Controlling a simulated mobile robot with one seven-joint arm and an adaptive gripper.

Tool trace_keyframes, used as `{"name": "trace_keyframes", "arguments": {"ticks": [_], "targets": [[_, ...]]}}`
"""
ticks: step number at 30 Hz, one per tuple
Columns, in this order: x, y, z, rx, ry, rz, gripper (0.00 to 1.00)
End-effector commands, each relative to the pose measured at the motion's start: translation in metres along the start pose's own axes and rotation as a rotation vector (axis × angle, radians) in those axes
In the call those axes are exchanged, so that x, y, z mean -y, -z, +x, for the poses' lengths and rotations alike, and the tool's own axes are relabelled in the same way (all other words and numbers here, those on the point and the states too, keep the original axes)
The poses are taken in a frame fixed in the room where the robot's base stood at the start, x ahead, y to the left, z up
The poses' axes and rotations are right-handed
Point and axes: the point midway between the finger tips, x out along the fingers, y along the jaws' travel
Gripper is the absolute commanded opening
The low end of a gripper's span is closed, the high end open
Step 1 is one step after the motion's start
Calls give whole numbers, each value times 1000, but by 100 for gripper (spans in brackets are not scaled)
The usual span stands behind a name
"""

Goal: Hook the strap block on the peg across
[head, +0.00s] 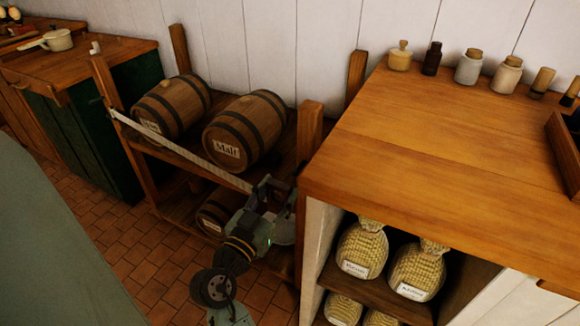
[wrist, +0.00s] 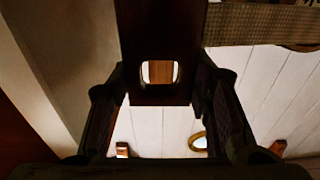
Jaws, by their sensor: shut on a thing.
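A pale strap (head: 185,152) runs from the left front post of the barrel rack across to my gripper (head: 268,195). In the wrist view a dark block (wrist: 160,30) with a square hole sits between the two fingers of my gripper (wrist: 165,100), which is shut on it. The woven strap (wrist: 265,25) shows at the upper right there. In the head view the block is mostly hidden by the gripper, close to the right front post (head: 310,125). Brown wood shows through the hole. I cannot make out the peg across for certain in either view.
Two barrels (head: 176,105) (head: 245,130) lie on the rack behind the strap, with another barrel (head: 214,215) below. A wooden counter (head: 420,140) with jars along its back stands close to the right of my gripper. Sacks (head: 362,250) sit on its shelf. Tiled floor (head: 110,250) is clear in front.

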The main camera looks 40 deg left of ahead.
Motion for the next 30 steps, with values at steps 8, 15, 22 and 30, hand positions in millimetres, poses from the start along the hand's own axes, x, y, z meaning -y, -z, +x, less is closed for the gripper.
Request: {"name": "trace_keyframes", "arguments": {"ticks": [8,15,22,30], "targets": [[1,0,5,-3,3,1,17],[1,-2,19,-3,3,0,17],[2,-4,32,-3,4,1,17],[2,-6,48,-3,4,1,17]]}}
